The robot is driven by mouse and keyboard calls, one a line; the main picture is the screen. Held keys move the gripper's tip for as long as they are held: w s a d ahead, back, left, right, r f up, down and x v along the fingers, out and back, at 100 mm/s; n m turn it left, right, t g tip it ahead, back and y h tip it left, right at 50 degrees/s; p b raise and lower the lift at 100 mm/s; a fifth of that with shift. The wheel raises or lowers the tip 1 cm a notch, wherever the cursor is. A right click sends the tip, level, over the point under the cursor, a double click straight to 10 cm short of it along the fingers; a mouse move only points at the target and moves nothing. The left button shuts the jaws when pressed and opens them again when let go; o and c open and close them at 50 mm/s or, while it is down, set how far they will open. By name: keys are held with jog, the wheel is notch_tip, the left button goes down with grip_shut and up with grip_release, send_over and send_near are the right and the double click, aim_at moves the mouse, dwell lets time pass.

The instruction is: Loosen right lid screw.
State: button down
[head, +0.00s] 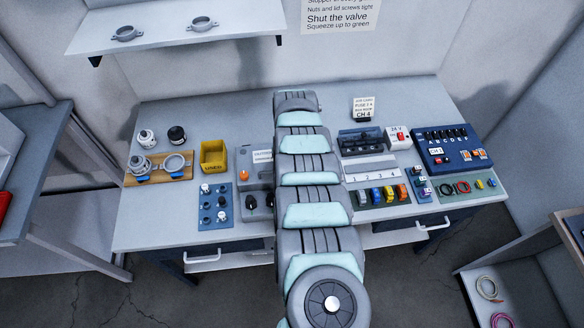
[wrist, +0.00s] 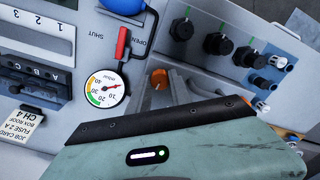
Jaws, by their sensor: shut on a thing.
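The right lid screw (wrist: 159,78) is an orange knob with a pale mark on top, on the grey unit, in the wrist view. My gripper (wrist: 172,84) is shut on it; the grey fingers are largely hidden under my teal housing. In the head view my arm hides this screw and the gripper. Another orange knob, taken as the left lid screw (head: 243,176), stands on the left of the grey unit (head: 258,184) in the head view.
A pressure gauge (wrist: 106,88) and a red valve lever (wrist: 122,43) are close by, with a blue bulb (wrist: 122,5) above. Several black knobs (wrist: 217,43) stand in a row. The job card (wrist: 27,121) is at left. A yellow bin (head: 213,155) stands left of my arm.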

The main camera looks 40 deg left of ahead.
jog(key=shift+n, duration=0.5)
jog(key=c, duration=1.2)
grip_release()
jog(key=shift+o, duration=0.2)
notch_tip(320, 180, up, 11)
jog(key=shift+f, duration=0.1)
